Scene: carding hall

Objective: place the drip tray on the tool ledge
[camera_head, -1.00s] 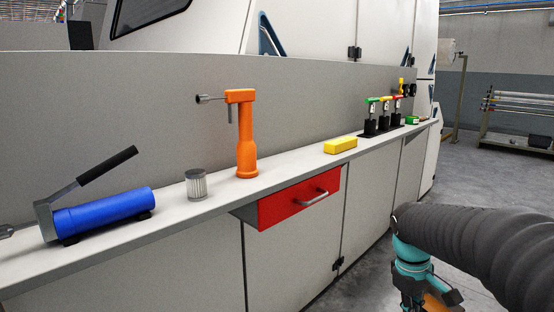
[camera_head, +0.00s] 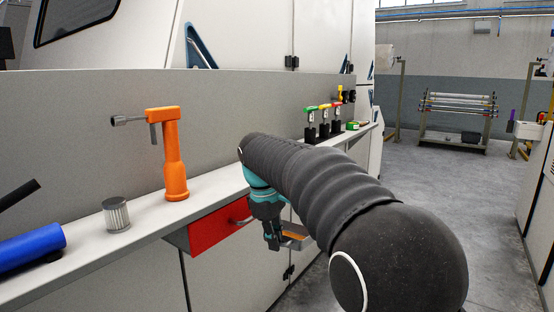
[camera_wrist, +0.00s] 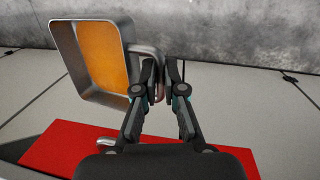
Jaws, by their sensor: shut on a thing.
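The drip tray (camera_head: 296,241) is a small grey metal tray with an orange inside. In the wrist view the drip tray (camera_wrist: 124,92) shows at upper left with its loop handle between the fingers. My gripper (camera_head: 274,238) is shut on that handle, and its fingers also show in the wrist view (camera_wrist: 161,72). It holds the tray in front of the cabinet, below the ledge height and right of the red drawer. The pale tool ledge (camera_head: 217,187) runs along the machine; my arm hides its middle part.
A red drawer (camera_head: 212,230) juts out under the ledge. Open grey floor (camera_head: 430,185) lies to the right.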

